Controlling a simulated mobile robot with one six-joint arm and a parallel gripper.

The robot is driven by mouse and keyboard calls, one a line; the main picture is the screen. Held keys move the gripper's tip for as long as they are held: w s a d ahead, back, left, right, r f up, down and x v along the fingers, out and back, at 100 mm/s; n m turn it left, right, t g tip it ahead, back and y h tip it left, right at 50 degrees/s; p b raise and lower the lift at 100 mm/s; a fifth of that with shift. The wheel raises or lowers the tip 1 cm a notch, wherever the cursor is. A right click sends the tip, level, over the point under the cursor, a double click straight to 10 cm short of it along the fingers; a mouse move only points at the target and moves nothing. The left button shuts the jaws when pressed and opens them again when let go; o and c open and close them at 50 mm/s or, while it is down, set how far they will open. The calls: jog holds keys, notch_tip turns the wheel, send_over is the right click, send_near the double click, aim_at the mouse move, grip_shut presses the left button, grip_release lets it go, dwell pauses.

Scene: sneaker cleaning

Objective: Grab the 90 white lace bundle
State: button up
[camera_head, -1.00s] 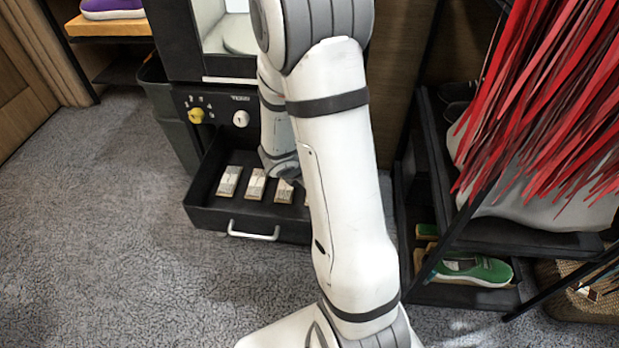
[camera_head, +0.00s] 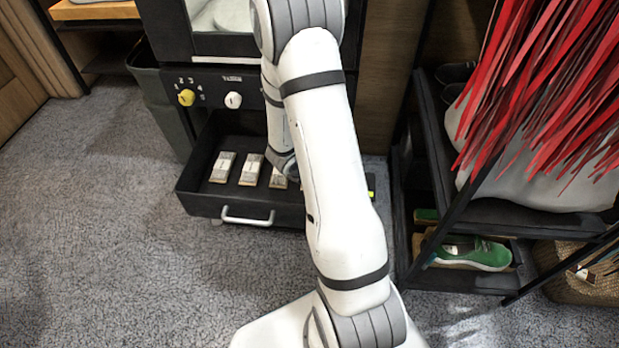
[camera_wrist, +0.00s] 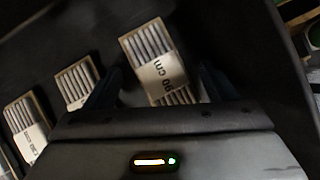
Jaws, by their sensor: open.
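The 90 white lace bundle (camera_wrist: 152,50), banded with a white label reading "90 cm", lies in the dark drawer in the wrist view. My gripper (camera_wrist: 158,84) is open, with one dark finger on each side of the bundle's near part. I cannot tell whether the fingers touch it or how far above it they are. In the head view my arm hides the gripper and this bundle.
Other lace bundles lie in a row to the left in the wrist view, the nearest one (camera_wrist: 75,82) close to my left finger. The open drawer (camera_head: 190,200) has a white handle (camera_head: 247,217). A shelf rack (camera_head: 440,190) with a green shoe (camera_head: 475,254) stands right.

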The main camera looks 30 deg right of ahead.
jog(key=c, duration=1.1)
jog(key=shift+o, duration=0.2)
jog(key=shift+r, duration=0.1)
